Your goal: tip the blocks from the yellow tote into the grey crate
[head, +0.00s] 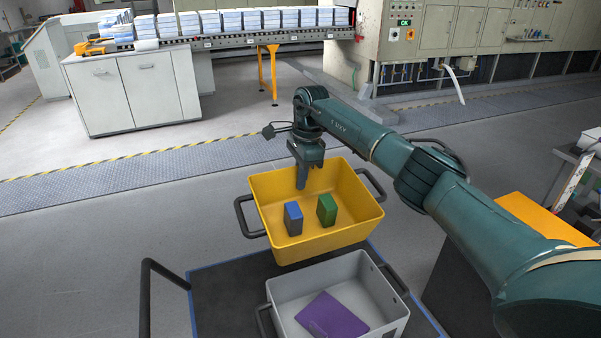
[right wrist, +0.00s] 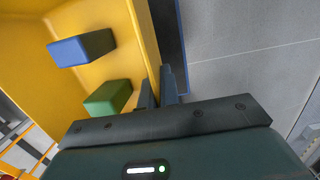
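The yellow tote (head: 345,228) stands behind the grey crate in the head view, its open top toward me. A blue block (head: 293,218) and a green block (head: 327,209) are inside it, apart from each other. My right gripper (head: 301,180) is at the tote's far wall. In the right wrist view its fingers (right wrist: 159,90) sit close together, one on each side of the yellow wall (right wrist: 144,40), and look shut on it. My left gripper is out of view.
Tote and crate are over a dark cart top (head: 225,295) with a blue edge and a black handle (head: 146,300) at left. My right arm spans the right side. A conveyor (head: 240,39) with white-blue stacks is at the back. Open floor lies left.

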